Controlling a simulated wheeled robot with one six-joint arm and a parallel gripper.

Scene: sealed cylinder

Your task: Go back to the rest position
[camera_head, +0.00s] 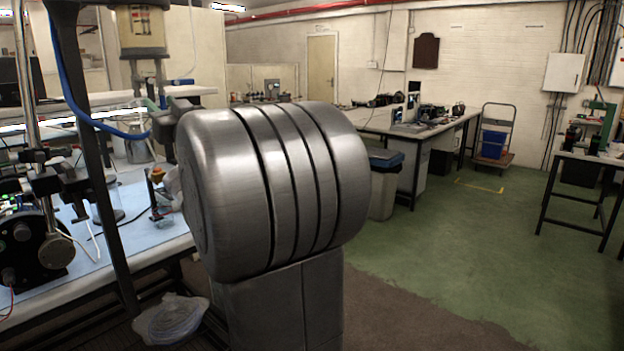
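A large brushed-metal cylinder (222,195) lies on its side in the middle of the head view, with several dark grooves around its body. It rests on a grey metal block-shaped stand (290,308). Its left end face is turned mostly away, and I see no opening on the visible side. My gripper and arm do not show in this view, so their pose cannot be told.
A workbench (85,205) with lab equipment stands at the left, close to the cylinder, with a dark upright post (88,150) in front. A grey bin (384,185) and long table (430,128) stand behind. Green floor (470,240) is clear at the right.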

